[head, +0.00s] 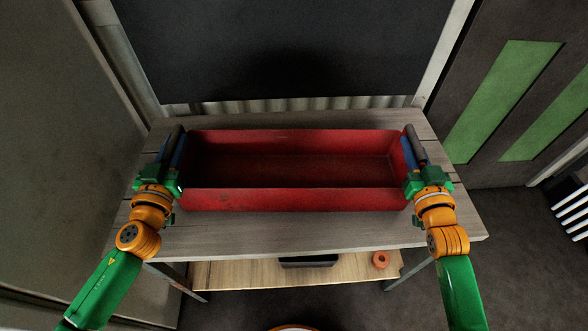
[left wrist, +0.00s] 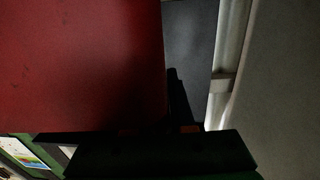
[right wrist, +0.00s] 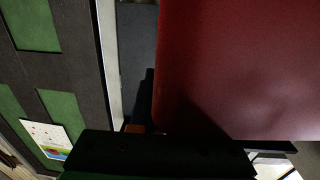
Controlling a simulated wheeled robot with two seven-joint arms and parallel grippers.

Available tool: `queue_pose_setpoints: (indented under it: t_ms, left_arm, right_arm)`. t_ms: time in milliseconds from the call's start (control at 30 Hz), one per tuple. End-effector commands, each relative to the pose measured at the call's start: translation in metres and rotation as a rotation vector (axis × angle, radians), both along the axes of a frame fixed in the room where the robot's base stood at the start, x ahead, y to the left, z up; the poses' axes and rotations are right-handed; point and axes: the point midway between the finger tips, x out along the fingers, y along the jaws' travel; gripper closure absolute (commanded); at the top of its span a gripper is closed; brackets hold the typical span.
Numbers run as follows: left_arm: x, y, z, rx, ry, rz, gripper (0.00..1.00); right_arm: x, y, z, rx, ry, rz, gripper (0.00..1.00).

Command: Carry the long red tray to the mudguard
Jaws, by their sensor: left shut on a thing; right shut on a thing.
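The long red tray (head: 300,200) lies lengthwise across the head view, over the wooden bench top, and looks empty. I cannot tell whether it touches the bench. My left gripper (head: 178,150) is shut on its left end wall, and my right gripper (head: 412,150) is shut on its right end wall. The tray's red surface fills much of the left wrist view (left wrist: 80,65) and of the right wrist view (right wrist: 240,70). The fingertips are partly hidden in the dark. I cannot make out a mudguard in any view.
The grey plank bench (head: 300,238) has bare strips in front of and behind the tray. A lower shelf (head: 230,275) holds a dark container (head: 308,261) and an orange ring-shaped thing (head: 380,260). A dark panel (head: 280,50) stands behind. A door with green panels (head: 505,90) is at the right.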

Motion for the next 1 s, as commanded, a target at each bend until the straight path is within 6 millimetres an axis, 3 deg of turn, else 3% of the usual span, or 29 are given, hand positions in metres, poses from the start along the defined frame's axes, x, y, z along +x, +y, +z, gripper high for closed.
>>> queue_pose_setpoints:
  t_ms: [233, 533, 1000]
  left_arm:
    - [0.0, 0.0, 0.01, 0.0, -0.002, 0.0, 1.0]
    - [0.0, 0.0, 0.054, 0.0, -0.002, 0.0, 1.0]
    - [0.0, 0.0, 0.051, 0.0, -0.002, 0.0, 1.0]
  right_arm:
    - [0.0, 0.0, 0.01, 0.0, -0.002, 0.0, 1.0]
    - [0.0, 0.0, 0.053, 0.0, -0.002, 0.0, 1.0]
    - [0.0, 0.0, 0.051, 0.0, -0.002, 0.0, 1.0]
